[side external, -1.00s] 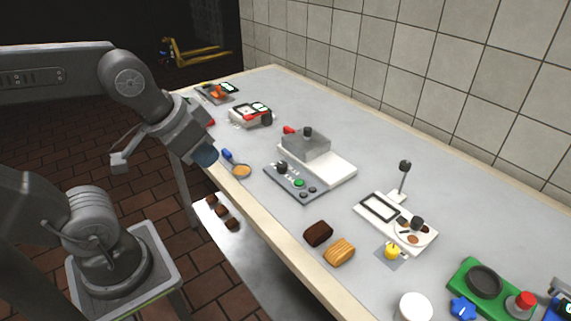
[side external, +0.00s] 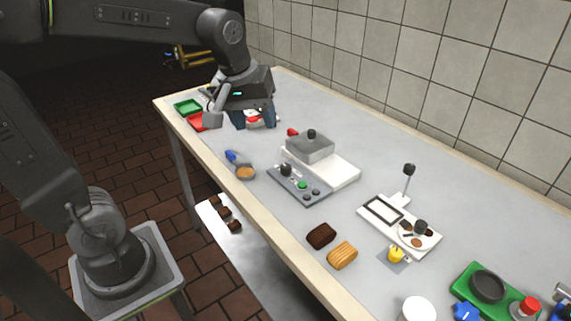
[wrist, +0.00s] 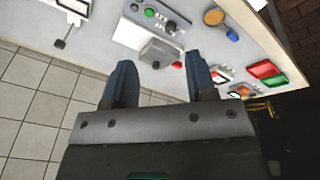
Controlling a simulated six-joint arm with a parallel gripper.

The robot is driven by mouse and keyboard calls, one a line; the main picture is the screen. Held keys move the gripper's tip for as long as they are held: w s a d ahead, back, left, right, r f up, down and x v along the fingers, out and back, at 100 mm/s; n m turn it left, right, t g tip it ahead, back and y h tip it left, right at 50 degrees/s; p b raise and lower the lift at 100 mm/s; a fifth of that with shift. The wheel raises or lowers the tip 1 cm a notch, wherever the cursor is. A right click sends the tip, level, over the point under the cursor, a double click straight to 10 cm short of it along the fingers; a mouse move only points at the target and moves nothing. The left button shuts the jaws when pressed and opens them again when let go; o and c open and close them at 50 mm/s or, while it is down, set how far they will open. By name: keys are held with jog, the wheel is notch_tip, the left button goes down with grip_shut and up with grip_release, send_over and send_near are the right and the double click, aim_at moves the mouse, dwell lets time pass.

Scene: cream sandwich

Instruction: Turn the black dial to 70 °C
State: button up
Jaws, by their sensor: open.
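A black knob (side external: 285,169) stands on the grey control panel (side external: 318,201), beside a green button (side external: 302,185) and dark buttons. The knob also shows in the wrist view (wrist: 171,27). A white device with a display and red parts (wrist: 219,74) stands farther along the table; in the side view my gripper (side external: 252,123) largely covers it. A dark round part seen on that device earlier is hidden there now. My gripper is open and empty, with its two blue fingers (wrist: 161,78) apart above the table. I cannot read a temperature.
A grey box with a black knob on top (side external: 310,146) sits on a white base behind the panel. A blue-handled spoon (side external: 243,171) lies near the front edge. Green (side external: 187,107) and red (side external: 196,122) trays are at the far left. Brown (side external: 321,236) and tan (side external: 342,254) pieces lie nearer.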

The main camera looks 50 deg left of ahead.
jog(key=shift+o, duration=0.4)
jog(key=w+a+f+n+g, duration=0.2)
jog(key=w+a+f+n, duration=0.2)
jog(key=w, duration=0.5)
jog(key=a+n, duration=0.1)
jog(key=n, duration=0.1)
jog(key=shift+n, duration=0.4)
jog(key=n+g, duration=0.1)
jog(key=n, duration=0.4)
send_over(286, 166)
notch_tip(286, 166, down, 5)
notch_tip(286, 166, down, 14)
jog(key=shift+r, duration=0.1)
jog(key=shift+c, duration=0.2)
jog(key=c, duration=0.9)
